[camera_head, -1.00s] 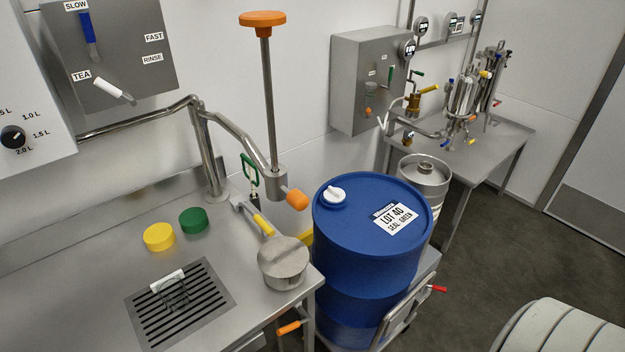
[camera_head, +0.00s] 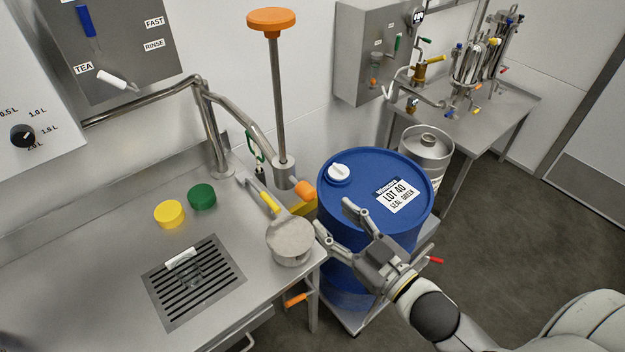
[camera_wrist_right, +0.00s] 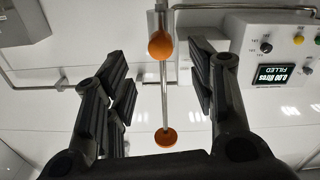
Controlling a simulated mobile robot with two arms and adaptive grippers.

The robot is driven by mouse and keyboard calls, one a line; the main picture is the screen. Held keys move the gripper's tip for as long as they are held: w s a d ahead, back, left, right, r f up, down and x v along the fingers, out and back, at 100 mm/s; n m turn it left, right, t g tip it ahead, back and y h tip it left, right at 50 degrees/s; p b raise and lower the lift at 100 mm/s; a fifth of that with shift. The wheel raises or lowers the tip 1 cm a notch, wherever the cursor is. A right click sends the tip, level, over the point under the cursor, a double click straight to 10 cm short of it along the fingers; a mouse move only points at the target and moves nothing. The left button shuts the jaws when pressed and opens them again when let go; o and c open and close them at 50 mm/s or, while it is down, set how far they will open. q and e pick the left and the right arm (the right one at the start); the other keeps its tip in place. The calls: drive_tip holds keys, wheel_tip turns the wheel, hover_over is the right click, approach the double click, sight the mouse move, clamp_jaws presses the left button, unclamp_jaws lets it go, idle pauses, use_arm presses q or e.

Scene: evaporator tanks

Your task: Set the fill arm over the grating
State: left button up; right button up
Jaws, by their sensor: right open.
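The fill arm (camera_head: 240,118) is a bent steel tube on a post at the back of the bench. Its outer end carries a tall rod with an orange disc knob (camera_head: 271,18) and a short orange grip (camera_head: 305,189). That end hangs near the bench's right edge, beside the blue drum, to the right of the grating (camera_head: 165,308). My right gripper (camera_head: 334,218) is open and empty in front of the drum, apart from the orange grip. In the right wrist view, the orange grip (camera_wrist_right: 160,45) shows between the spread fingers. My left gripper is not in view.
A lidded steel pan (camera_head: 290,240) with a yellow handle sits at the bench's right edge. Yellow (camera_head: 169,213) and green (camera_head: 202,197) caps lie behind the grating. A small clear vessel with a white label stands on the grating. The blue drum (camera_head: 345,260) stands on a cart.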

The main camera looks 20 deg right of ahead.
sight(313, 198)
drive_tip(key=p+x, duration=0.1)
drive_tip(key=x, duration=0.2)
drive_tip(key=p+x, duration=0.1)
drive_tip(key=x, duration=0.5)
drive_tip(key=shift+w+a+r+p, duration=0.15)
drive_tip(key=shift+r+p, duration=0.1)
drive_tip(key=shift+p, duration=0.15)
drive_tip(key=shift+w+a+f, duration=0.1)
drive_tip(key=shift+w+a, duration=0.1)
drive_tip(key=shift+w, duration=0.5)
clamp_jaws()
